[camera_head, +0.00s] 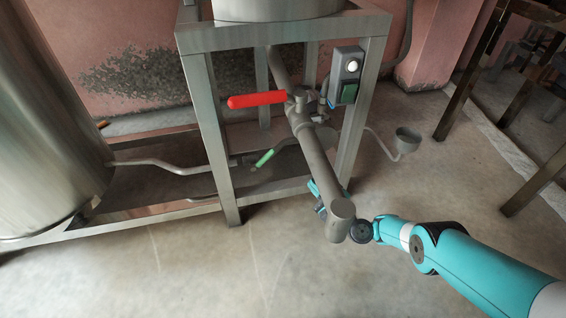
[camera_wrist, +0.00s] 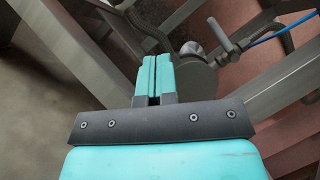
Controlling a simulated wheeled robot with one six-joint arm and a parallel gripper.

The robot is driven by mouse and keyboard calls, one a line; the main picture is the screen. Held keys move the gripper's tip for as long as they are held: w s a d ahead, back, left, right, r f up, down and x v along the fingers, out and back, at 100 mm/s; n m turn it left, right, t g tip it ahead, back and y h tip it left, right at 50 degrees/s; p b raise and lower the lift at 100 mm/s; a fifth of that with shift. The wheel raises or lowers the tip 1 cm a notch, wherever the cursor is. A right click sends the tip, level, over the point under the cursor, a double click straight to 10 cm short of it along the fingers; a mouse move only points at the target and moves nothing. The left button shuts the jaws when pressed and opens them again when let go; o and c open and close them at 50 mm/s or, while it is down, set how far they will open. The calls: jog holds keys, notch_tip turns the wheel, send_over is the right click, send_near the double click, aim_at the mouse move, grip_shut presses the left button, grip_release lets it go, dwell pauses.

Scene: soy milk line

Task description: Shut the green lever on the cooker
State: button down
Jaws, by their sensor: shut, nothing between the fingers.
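The green lever (camera_head: 264,158) sits on the thin pipe low between the frame legs in the head view. It slants up to the right. My gripper (camera_head: 314,188) is shut and empty, to the right of the lever and lower in the picture, apart from it. The thick grey outlet pipe hides part of my gripper and wrist. In the wrist view my two teal fingers (camera_wrist: 155,76) are together, with grey metal parts beyond them. I cannot make out the green lever in the wrist view.
A red lever (camera_head: 257,100) is on the thick grey pipe (camera_head: 318,160). A switch box (camera_head: 346,75) hangs on the steel frame (camera_head: 219,150). A large steel tank (camera_head: 50,120) stands left, a small cup-shaped drain (camera_head: 408,138) right. The front floor is clear.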

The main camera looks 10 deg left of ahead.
aim_at(263, 161)
jog(key=b+x, duration=0.2)
jog(key=b, duration=0.1)
jog(key=b+x, duration=0.3)
jog(key=b, duration=0.1)
jog(key=b+x, duration=0.2)
jog(key=b, duration=0.2)
jog(key=shift+w+a+f, duration=0.15)
jog(key=shift+w+a, duration=0.15)
jog(key=a+b, duration=0.1)
jog(key=b, duration=0.3)
jog(key=shift+w, duration=0.3)
jog(key=shift+a+r+b, duration=0.15)
jog(key=shift+r+b, duration=0.15)
jog(key=shift+b, duration=0.25)
jog(key=a+r+b, duration=0.1)
jog(key=a+r, duration=0.1)
jog(key=a, duration=0.1)
jog(key=shift+s+a+r+b, duration=0.1)
jog(key=shift+s+r+b, duration=0.25)
jog(key=shift+s+r, duration=0.05)
jog(key=shift+r, duration=0.15)
